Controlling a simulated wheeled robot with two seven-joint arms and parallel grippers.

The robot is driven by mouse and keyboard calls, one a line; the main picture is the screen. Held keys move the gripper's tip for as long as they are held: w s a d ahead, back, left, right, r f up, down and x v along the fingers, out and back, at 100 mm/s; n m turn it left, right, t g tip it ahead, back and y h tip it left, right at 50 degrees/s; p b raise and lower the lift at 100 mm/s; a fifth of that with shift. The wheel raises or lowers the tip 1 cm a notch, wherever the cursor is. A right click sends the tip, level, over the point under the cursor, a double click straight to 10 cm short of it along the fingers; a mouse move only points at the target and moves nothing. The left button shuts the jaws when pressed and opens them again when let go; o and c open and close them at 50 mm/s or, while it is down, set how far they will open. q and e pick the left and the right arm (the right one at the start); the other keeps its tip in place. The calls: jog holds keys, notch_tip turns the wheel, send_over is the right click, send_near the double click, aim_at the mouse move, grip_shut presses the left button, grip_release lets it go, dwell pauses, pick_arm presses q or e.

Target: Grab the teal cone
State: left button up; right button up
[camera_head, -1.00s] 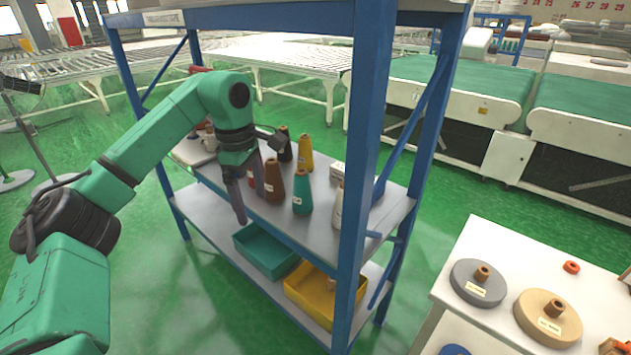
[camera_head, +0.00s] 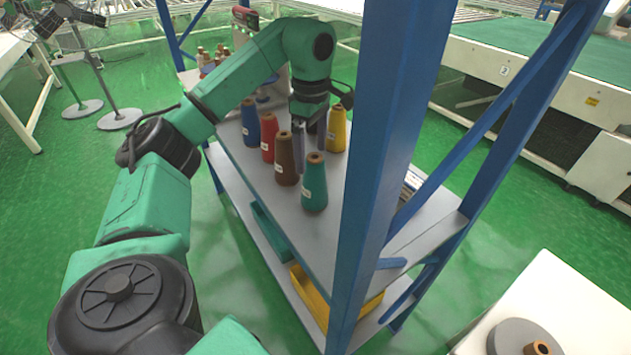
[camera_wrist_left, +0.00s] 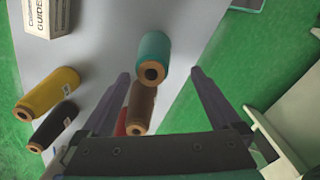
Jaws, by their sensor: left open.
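The teal cone (camera_head: 314,184) stands upright on the shelf's top board, near its front edge, with a brown tip and a white label. In the left wrist view the teal cone (camera_wrist_left: 154,56) lies ahead of the fingertips, between their lines. My left gripper (camera_head: 312,160) is open and empty, just behind and above the teal cone in the head view, fingers pointing down. It also shows in the left wrist view (camera_wrist_left: 160,78). The brown cone (camera_head: 287,160) stands close to the left of the teal one. My right gripper is not in view.
A red cone (camera_head: 268,138), blue cone (camera_head: 250,124) and yellow cone (camera_head: 337,130) stand nearby. A white box (camera_wrist_left: 50,16) is beyond. The blue shelf post (camera_head: 385,150) rises right of the teal cone. A white table (camera_head: 540,295) is at lower right.

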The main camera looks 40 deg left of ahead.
aim_at(313, 175)
pick_arm(q)
jog(key=f, duration=0.2)
jog(key=f+p, duration=0.1)
jog(key=f, duration=0.2)
jog(key=w+f+p, duration=0.1)
jog(key=f, duration=0.1)
jog(key=shift+a+f, duration=0.1)
jog(key=shift+f, duration=0.5)
jog(key=shift+w, duration=0.1)
grip_shut()
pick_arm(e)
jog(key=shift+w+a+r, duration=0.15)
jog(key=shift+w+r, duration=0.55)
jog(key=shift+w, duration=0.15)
